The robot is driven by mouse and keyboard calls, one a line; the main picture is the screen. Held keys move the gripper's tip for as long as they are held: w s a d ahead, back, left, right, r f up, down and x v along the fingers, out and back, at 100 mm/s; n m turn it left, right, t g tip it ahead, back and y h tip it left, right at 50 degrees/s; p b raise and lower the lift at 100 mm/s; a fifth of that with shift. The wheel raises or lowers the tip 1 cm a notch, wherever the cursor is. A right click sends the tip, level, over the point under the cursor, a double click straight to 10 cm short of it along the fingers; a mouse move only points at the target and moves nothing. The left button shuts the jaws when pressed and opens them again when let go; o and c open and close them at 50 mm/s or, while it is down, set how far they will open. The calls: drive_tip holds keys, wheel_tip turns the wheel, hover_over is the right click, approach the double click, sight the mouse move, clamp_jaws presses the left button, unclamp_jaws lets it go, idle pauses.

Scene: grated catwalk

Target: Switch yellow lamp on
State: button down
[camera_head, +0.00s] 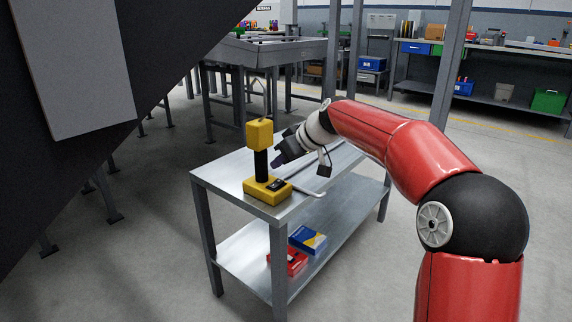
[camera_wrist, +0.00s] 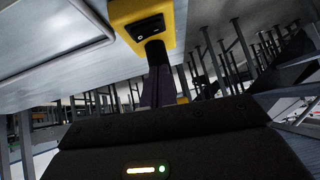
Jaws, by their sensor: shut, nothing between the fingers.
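The yellow lamp (camera_head: 259,134) stands upright on the metal table (camera_head: 222,178), near its left end. It has a yellow block head, a black post and a yellow base (camera_head: 262,196) with a black rocker switch (camera_head: 276,185) on its right part. In the wrist view the yellow base (camera_wrist: 172,18) and the switch (camera_wrist: 149,27) show at the top. My gripper (camera_head: 277,160) is shut and empty. It is to the right of the post and above the base, apart from the switch in the head view. In the wrist view its fingers (camera_wrist: 156,75) partly hide the lamp behind them.
A blue box (camera_head: 308,239) and a red box (camera_head: 288,262) lie on the lower shelf. A bent light-coloured rod or handle (camera_head: 308,192) lies on the tabletop right of the lamp. A dark slanted panel (camera_head: 160,40) fills the upper left. Workbenches stand behind.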

drive_tip(key=s+v, duration=0.1)
drive_tip(key=v, duration=0.8)
drive_tip(key=shift+s+r, duration=0.2)
drive_tip(key=shift+s, duration=0.05)
drive_tip(key=s+d+f+m+h+p, duration=0.1)
drive_tip(key=s+d+f+m+h, duration=0.1)
drive_tip(key=s, duration=0.9)
drive_tip(key=s+d+f+m+h+p, duration=0.2)
drive_tip(key=s+d+f+m+h, duration=0.1)
drive_tip(key=s, duration=0.8)
drive_tip(key=s+d+f+m+h+p, duration=0.1)
drive_tip(key=s+d+f+m, duration=0.4)
drive_tip(key=s, duration=0.6)
drive_tip(key=d+f+h, duration=0.1)
drive_tip(key=d, duration=0.1)
drive_tip(key=shift+d+t, duration=0.3)
